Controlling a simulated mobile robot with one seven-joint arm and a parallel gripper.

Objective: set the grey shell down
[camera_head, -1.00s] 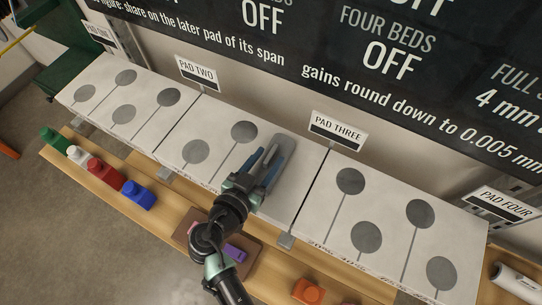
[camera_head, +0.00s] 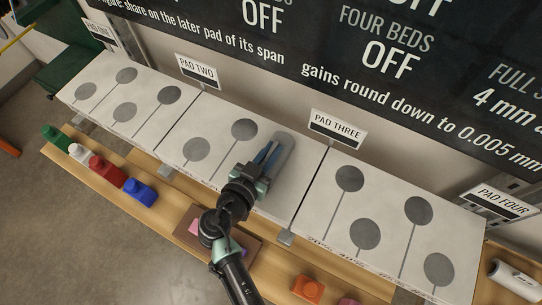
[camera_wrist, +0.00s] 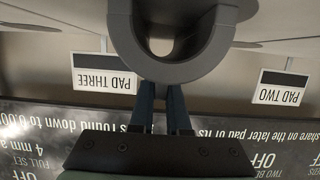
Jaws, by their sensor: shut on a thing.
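The grey shell (camera_head: 289,160) is a long, rounded half-tube at the right end of the pad two bed (camera_head: 213,120), close to the seam with pad three. In the wrist view the shell (camera_wrist: 180,68) shows end-on as a thick arch with a hollow inside. My gripper (camera_head: 270,154) is shut on the shell, its two blue fingers (camera_wrist: 160,100) meeting the wall of the arch. Whether the shell's underside touches the bed cannot be told. The left part of pad two shows two dark grey discs, bare.
Pad three (camera_head: 390,226) lies to the right with several bare discs; pad one (camera_head: 126,94) lies to the left. Green, white, red and blue (camera_head: 139,193) pieces and an orange block (camera_head: 307,288) sit on the wooden front shelf. Upright signs and a black board stand behind.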

